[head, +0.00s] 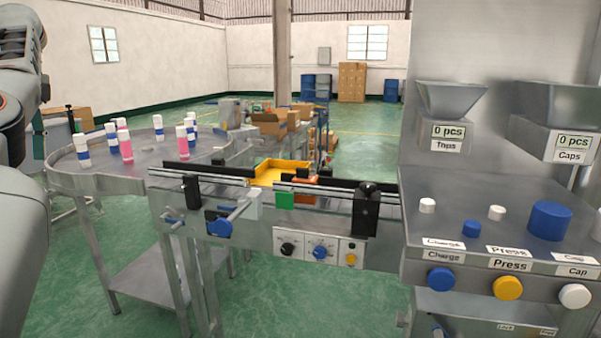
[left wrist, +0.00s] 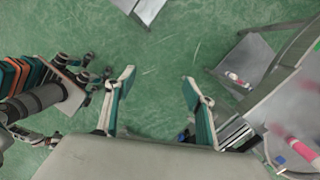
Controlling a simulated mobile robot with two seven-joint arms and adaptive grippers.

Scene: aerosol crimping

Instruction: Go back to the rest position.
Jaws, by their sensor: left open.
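My left gripper (left wrist: 158,86) is open in the left wrist view. Its two teal and grey fingers are spread wide apart with nothing between them, over the green floor. In the head view my left arm fills the left edge, beside the round bottle table (head: 150,163); I cannot make out its fingertips clearly there. My right gripper does not show clearly in either view.
Pink bottles (head: 124,146) and white-and-blue ones (head: 83,151) stand on the round table. A conveyor (head: 325,203) runs right to the crimping machine (head: 490,205), with charge, press and cap buttons. Green floor (left wrist: 160,40) lies below the left gripper.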

